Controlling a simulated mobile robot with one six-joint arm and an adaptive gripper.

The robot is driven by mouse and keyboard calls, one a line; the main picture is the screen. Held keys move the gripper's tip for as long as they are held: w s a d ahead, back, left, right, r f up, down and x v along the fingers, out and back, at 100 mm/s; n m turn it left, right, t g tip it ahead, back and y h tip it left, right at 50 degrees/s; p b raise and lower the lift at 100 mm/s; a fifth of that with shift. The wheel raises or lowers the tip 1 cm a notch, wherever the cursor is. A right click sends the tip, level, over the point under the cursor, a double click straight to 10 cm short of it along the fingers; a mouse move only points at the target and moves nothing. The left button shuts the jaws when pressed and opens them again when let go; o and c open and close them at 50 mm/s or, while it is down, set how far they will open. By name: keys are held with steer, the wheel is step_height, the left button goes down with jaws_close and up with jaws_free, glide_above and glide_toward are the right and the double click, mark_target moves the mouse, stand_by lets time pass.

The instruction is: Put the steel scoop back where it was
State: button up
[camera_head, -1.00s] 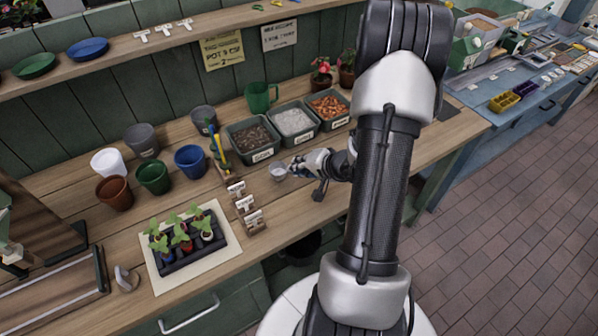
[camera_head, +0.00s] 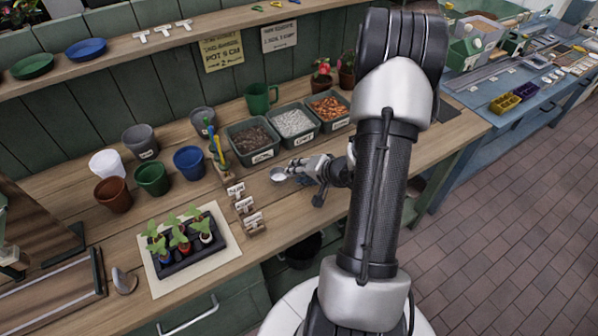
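A small round silvery thing that looks like the bowl of the steel scoop (camera_head: 278,174) is over the bench, just left of my gripper's fingertips. Its handle is not clear to see. My gripper (camera_head: 294,168) points left, low over the bench in front of the labelled tubs. Its fingers meet or nearly meet the scoop. The view is too small to tell whether they are closed on it, or whether the scoop touches the wood.
Labelled tubs of dark soil (camera_head: 252,139), pale grit (camera_head: 294,122) and orange chips (camera_head: 328,107) stand behind my gripper. White-labelled markers (camera_head: 245,208) and a seedling tray (camera_head: 187,247) are to the left. A metal object (camera_head: 124,281) lies at the front left.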

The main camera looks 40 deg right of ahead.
steer(key=shift+r+p, duration=0.25)
steer(key=shift+p, duration=0.1)
steer(key=p+v, duration=0.2)
steer(key=v, duration=1)
steer(key=shift+f, duration=0.15)
